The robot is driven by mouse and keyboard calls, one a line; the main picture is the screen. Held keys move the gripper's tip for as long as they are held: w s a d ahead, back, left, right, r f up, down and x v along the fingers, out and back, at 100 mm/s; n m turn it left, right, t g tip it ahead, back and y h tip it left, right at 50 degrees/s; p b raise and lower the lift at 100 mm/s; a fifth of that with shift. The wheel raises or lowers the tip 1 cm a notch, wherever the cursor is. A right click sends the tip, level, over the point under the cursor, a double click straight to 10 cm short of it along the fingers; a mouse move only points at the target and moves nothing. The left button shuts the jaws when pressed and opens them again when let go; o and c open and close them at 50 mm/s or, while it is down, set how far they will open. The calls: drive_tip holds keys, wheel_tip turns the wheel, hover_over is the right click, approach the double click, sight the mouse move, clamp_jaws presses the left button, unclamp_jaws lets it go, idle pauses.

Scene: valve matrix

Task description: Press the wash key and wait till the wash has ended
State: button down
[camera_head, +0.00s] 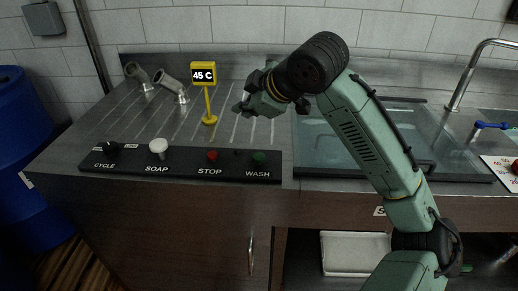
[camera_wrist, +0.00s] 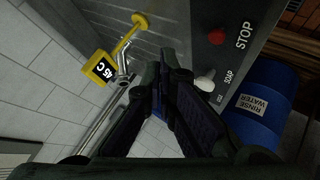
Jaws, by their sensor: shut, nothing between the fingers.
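My gripper (camera_head: 239,107) is above the steel counter, behind and higher than the panel, apart from the keys. Its fingers (camera_wrist: 162,62) are shut and empty in the wrist view. The red stop key (camera_head: 212,156) is left of the wash key and also shows in the wrist view (camera_wrist: 216,37). I cannot tell whether a wash is running.
A yellow 45 C sign (camera_head: 203,75) stands behind the panel. The white soap knob (camera_head: 158,147) and black cycle knob (camera_head: 111,147) are further left. A glass-covered basin (camera_head: 335,145) is at right, a blue drum (camera_head: 25,150) far left.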

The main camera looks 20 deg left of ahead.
drive_tip(key=shift+w+d+f+h, duration=0.1)
drive_tip(key=shift+d+f+h, duration=0.1)
drive_tip(key=shift+d, duration=0.4)
drive_tip(key=shift+w+d+f+h, duration=0.1)
drive_tip(key=shift+d+h, duration=0.1)
drive_tip(key=shift+d, duration=0.4)
drive_tip(key=b, duration=0.6)
hover_over(257, 158)
wheel_tip(257, 158, down, 8)
drive_tip(key=shift+a+r, duration=0.1)
drive_tip(key=shift+r, duration=0.1)
drive_tip(key=shift+f+b, duration=0.5)
drive_tip(key=shift+f, duration=0.05)
drive_tip(key=shift+f, duration=0.15)
drive_tip(key=shift+f, duration=0.3)
